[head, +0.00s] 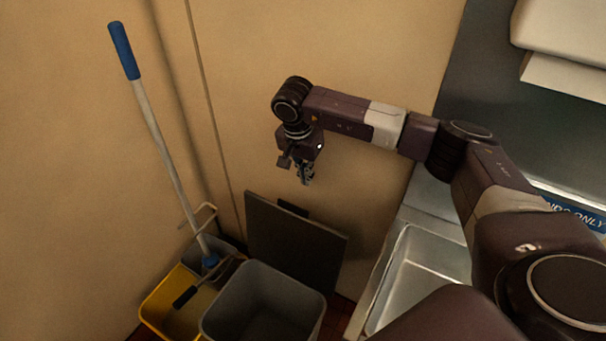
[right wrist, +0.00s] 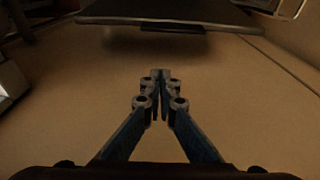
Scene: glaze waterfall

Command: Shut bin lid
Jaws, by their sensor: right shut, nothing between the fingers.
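A grey bin (head: 262,305) stands open on the floor, low in the head view. Its dark flat lid (head: 296,240) stands up at the bin's back side, close to the wall. The lid also shows edge-on at the top of the right wrist view (right wrist: 170,12). My right gripper (head: 306,181) is above the lid and apart from it, near the wall. Its fingers (right wrist: 157,78) are shut together with nothing between them. My left gripper is not in view.
A yellow mop bucket (head: 160,305) with a blue-handled mop (head: 165,130) stands left of the bin. A metal sink (head: 425,270) is to the right, beneath my right arm. The tan wall (head: 360,50) is behind the lid.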

